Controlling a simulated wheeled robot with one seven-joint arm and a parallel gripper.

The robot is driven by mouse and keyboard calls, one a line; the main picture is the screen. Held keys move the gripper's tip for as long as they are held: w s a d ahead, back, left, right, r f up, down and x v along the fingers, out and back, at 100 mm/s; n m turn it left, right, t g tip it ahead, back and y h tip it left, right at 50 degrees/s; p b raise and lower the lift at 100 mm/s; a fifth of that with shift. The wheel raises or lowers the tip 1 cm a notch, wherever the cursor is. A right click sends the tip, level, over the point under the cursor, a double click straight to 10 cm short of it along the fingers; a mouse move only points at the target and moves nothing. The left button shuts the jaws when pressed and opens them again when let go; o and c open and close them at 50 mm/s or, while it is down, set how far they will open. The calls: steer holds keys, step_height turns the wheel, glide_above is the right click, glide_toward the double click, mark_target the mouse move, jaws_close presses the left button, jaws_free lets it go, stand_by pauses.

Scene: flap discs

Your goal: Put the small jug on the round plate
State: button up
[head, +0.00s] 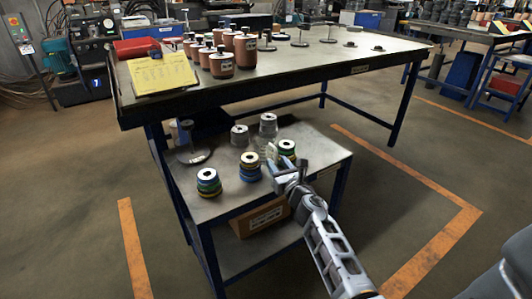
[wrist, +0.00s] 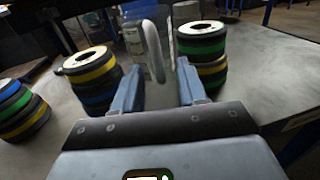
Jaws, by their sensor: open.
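The small jug (head: 270,152) looks like clear, greenish glass and stands on the low side table near my gripper. In the wrist view the jug (wrist: 135,42) shows its pale curved handle (wrist: 154,50) towards me. My gripper (head: 284,166) is open. In the wrist view its two blue fingers (wrist: 159,72) point at the handle, which shows between them; I cannot tell whether they touch it. A dark round disc (head: 192,155) lies at the left of the low table, with something upright at its back; it may be the round plate.
Stacks of coloured discs stand close on both sides of the jug, a blue-yellow one (wrist: 92,75) left and a green one (wrist: 203,45) right. Another stack (head: 208,182) stands front left. The higher workbench (head: 300,75) rises behind.

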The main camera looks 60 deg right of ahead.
jaws_close()
steer(key=shift+r, duration=0.1)
stand_by(0.6)
